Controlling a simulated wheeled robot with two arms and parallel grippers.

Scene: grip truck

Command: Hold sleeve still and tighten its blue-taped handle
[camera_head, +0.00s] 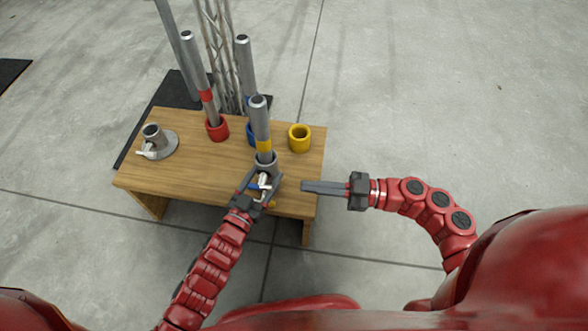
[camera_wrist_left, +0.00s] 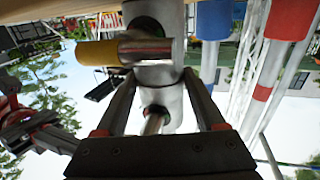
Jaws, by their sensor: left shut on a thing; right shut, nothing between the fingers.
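The grey metal sleeve (camera_head: 266,159) stands at the front of the wooden table, with a yellow-banded tube (camera_head: 260,118) upright in it. My left gripper (camera_head: 262,180) is shut on the sleeve; in the left wrist view its fingers (camera_wrist_left: 156,85) lie on both sides of the metal body (camera_wrist_left: 156,73). The blue-taped handle (camera_head: 254,186) shows as a small blue patch between the fingers. A yellow-taped handle (camera_wrist_left: 98,53) sticks out to the left in the wrist view. My right gripper (camera_head: 304,187) is shut and empty, right of the sleeve and apart from it.
The wooden table (camera_head: 190,176) also bears a red cup (camera_head: 217,131) with a red-banded tube, a blue cup (camera_head: 251,135) partly hidden behind the held tube, a yellow cup (camera_head: 299,138) and a round metal base (camera_head: 158,145). A truss (camera_head: 217,50) stands behind. Floor to the right is clear.

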